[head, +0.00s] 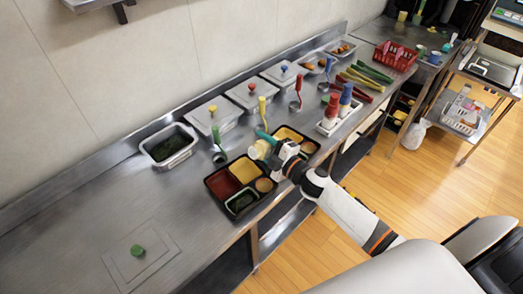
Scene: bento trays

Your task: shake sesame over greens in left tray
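The left tray (207,187) is a black bento tray on the steel counter, with red, yellow and tan compartments. Dark greens (241,202) lie in its front compartment. My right gripper (266,146) is above the tray's upper right corner, reaching in from the right. It appears shut on a pale yellow shaker (258,151), which is tilted over the tray's upper right, apart from the greens. The shaker's far end and the exact finger contact are too small to make out. No sesame is visible on the greens. My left gripper is not in view.
A second bento tray (306,139) sits just right, partly behind my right arm. A white caddy (330,130) holds red- and blue-topped bottles. Lidded pans (211,116) and an open pan of dark greens (168,147) line the wall. The counter's left is mostly clear around a green-knobbed lid (138,251).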

